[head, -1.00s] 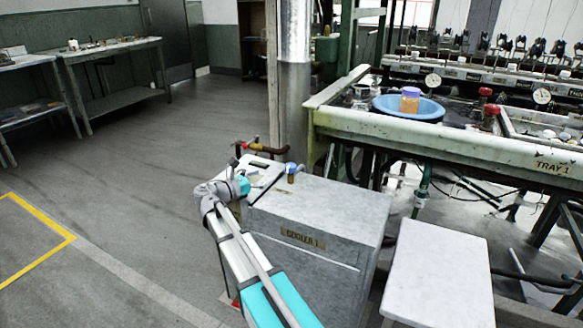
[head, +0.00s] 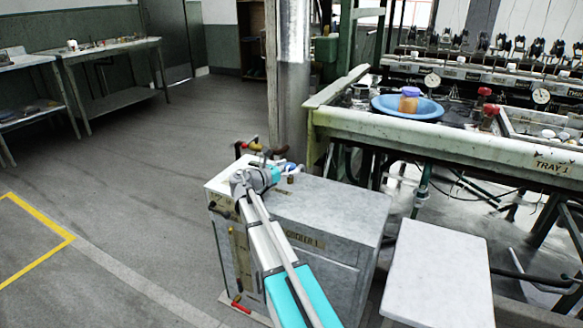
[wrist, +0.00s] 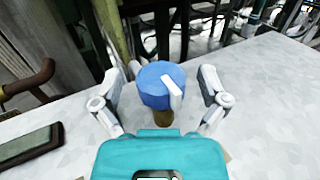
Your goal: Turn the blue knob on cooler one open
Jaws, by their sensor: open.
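The blue knob (wrist: 160,84) has a white pointer bar on it and sits on a short brass stem (wrist: 160,118) above the top of cooler one. In the wrist view it lies between the two spread fingers of my gripper (wrist: 160,90), with a gap on each side. My gripper is open and does not visibly touch the knob. In the head view the knob (head: 290,168) shows just right of my wrist, partly hidden by it. Cooler one (head: 335,207) is a grey box labelled "COOLER 1".
A pipe with yellow and red parts (head: 252,146) stands behind the cooler's left side. A metal column (head: 291,110) rises behind. A dark flat plate (wrist: 30,145) lies on the cooler top at left. A grey stand (head: 440,265) is at right, below the tray 1 bench (head: 450,140).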

